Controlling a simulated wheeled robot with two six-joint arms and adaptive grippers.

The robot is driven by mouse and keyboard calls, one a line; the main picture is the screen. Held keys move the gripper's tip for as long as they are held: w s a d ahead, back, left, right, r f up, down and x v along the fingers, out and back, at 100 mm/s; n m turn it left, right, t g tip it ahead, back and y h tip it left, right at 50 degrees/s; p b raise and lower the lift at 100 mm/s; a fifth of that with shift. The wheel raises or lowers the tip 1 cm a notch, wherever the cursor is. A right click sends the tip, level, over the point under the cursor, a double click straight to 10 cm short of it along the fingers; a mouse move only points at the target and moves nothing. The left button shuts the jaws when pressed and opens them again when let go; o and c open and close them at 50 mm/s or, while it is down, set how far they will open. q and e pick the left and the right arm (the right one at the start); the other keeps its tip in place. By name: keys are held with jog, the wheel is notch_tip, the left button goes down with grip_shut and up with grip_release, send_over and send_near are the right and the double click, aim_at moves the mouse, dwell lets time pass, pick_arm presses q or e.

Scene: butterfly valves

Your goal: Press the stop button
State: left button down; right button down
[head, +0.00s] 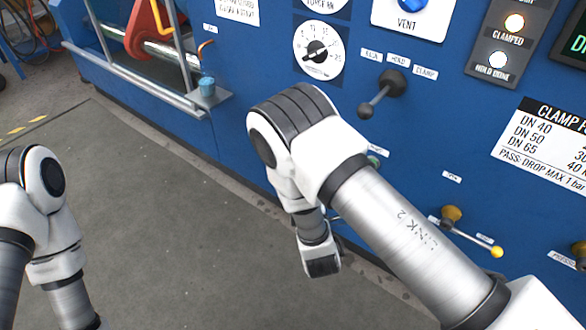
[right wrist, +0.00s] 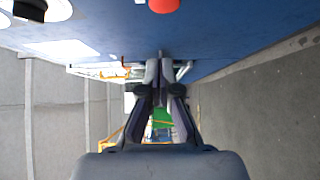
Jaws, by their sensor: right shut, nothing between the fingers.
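A round red button (right wrist: 164,5) stands out from the blue panel at the top edge of the right wrist view, partly cut off. It looks like the stop button, but no label is readable there. I cannot see it in the head view, where my right arm covers part of the panel. My right gripper (right wrist: 158,68) is shut and empty in the right wrist view. Its fingertips are below the red button in the picture and apart from it. In the head view my right wrist hangs in front of the panel and the fingers cannot be made out. My left gripper is out of view.
The blue panel (head: 235,75) carries a dial (head: 319,50), a black-knobbed lever (head: 385,90), a partly covered green button (head: 374,161) and a yellow-knobbed lever (head: 465,232). A shelf with a small blue cup (head: 207,86) juts out at left. Grey floor (head: 150,220) is clear.

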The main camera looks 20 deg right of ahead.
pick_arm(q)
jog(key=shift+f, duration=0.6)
pick_arm(e)
jog(key=shift+a+f, duration=0.1)
jog(key=shift+f, duration=0.35)
